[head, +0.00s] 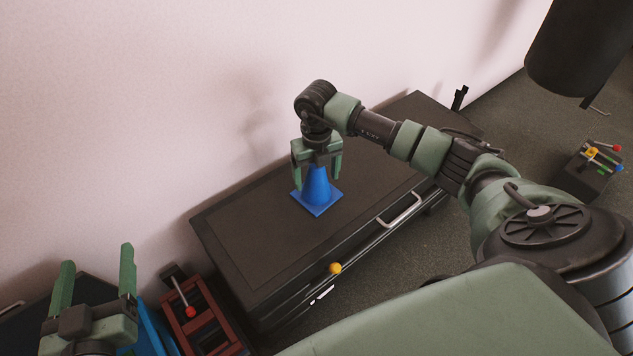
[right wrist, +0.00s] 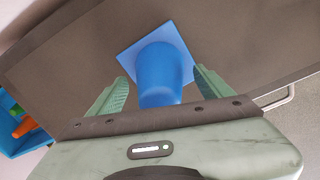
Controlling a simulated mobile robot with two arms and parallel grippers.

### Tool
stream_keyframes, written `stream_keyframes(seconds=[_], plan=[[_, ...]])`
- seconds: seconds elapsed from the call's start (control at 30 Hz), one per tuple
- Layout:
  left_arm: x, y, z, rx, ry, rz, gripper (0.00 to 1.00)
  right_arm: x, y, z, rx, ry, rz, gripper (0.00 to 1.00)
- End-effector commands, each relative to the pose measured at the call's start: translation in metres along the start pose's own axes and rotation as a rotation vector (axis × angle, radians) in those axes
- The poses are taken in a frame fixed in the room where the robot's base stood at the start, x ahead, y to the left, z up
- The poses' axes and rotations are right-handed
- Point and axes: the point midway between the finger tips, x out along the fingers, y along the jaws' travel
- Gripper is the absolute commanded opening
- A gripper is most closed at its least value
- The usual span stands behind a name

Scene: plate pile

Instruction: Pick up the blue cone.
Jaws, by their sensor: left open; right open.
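The blue cone (head: 318,190) stands upright on its square base on top of the dark cabinet (head: 260,235). My right gripper (head: 316,175) is open and points down over the cone, with a finger on each side of its upper part. In the right wrist view the cone (right wrist: 162,72) lies between the two open green fingers (right wrist: 160,90); I cannot tell whether either finger touches it. The cone's tip is partly hidden by the gripper. My left gripper (head: 95,275) is open and empty at the lower left, away from the cone.
A red-brown rack (head: 205,325) with a red-knobbed lever stands left of the cabinet. A yellow ball-shaped knob (head: 335,268) and a pale handle (head: 400,210) are at the cabinet's front. The wall is close behind. A box with coloured knobs (head: 590,170) stands far right.

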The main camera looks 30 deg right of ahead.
Motion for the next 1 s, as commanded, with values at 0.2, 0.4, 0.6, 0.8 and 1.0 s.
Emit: stream_keyframes(seconds=[0.2, 0.4, 0.6, 0.8, 1.0], plan=[[0.000, 0.000, -0.002, 0.000, 0.006, 0.000, 0.76, 0.000, 0.000, 0.000, 0.000, 0.000, 0.000, 0.80], [0.000, 0.000, -0.001, 0.000, 0.005, 0.000, 0.76, 0.000, 0.000, 0.000, 0.000, 0.000, 0.000, 0.30], [0.000, 0.000, -0.002, 0.000, 0.005, 0.000, 0.76, 0.000, 0.000, 0.000, 0.000, 0.000, 0.001, 0.00], [0.000, 0.000, -0.002, 0.000, 0.005, 0.000, 0.76, -0.001, 0.000, 0.000, 0.000, 0.000, 0.001, 0.00], [-0.001, -0.001, 0.007, 0.000, -0.047, -0.003, 0.76, -0.009, 0.000, 0.001, 0.001, -0.001, 0.000, 0.00]])
